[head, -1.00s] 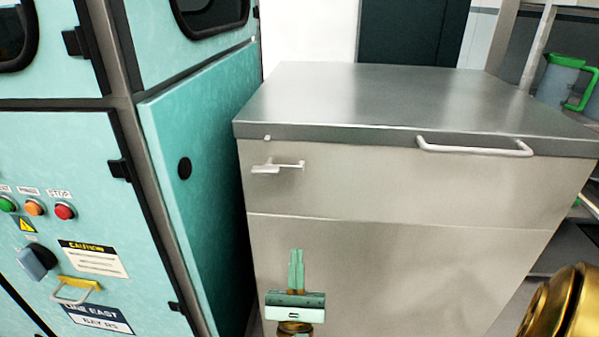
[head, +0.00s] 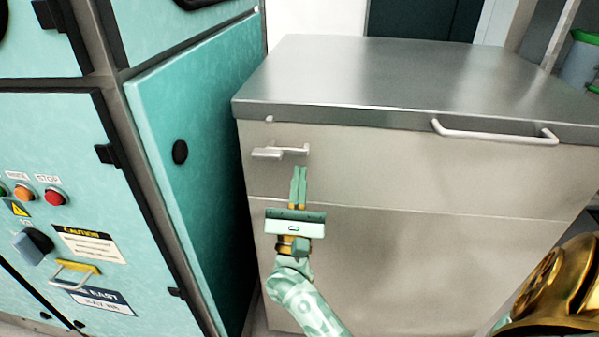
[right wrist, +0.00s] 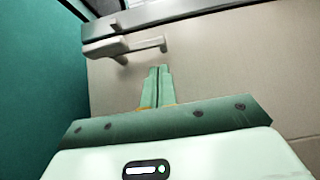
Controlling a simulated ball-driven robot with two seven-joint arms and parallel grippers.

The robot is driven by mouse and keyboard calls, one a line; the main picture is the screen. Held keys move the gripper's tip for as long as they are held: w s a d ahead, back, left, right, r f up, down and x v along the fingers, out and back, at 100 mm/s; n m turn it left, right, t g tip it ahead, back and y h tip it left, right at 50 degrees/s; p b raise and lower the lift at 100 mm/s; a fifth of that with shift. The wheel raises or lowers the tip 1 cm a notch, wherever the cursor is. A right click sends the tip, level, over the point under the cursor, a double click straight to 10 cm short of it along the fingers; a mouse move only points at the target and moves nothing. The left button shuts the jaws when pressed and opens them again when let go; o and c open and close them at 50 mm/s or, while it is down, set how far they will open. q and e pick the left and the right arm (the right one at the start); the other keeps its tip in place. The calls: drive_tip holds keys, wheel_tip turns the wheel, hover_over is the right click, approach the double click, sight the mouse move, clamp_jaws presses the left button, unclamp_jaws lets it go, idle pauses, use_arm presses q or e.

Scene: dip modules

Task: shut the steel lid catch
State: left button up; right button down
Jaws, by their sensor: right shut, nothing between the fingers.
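The steel lid catch (head: 280,151) is a small pale metal lever on the upper left front of the steel chest (head: 400,260), just below the lid (head: 400,75). A small stud (head: 269,119) shows on the lid's front edge above it. In the right wrist view the catch (right wrist: 122,47) lies ahead of the fingertips. My right gripper (head: 299,170) is shut and empty, just below the catch's right end; its fingers (right wrist: 158,72) point up toward the catch, with a gap between. I cannot tell whether the catch is engaged. My left gripper is not in view.
A bar handle (head: 495,135) runs along the lid's front edge at right. A teal cabinet (head: 190,170) with buttons and a yellow-based handle stands close on the left. A blue-grey jug with a green rim (head: 580,62) is at the far right.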

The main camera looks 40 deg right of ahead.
drive_tip(key=shift+r, duration=1.05)
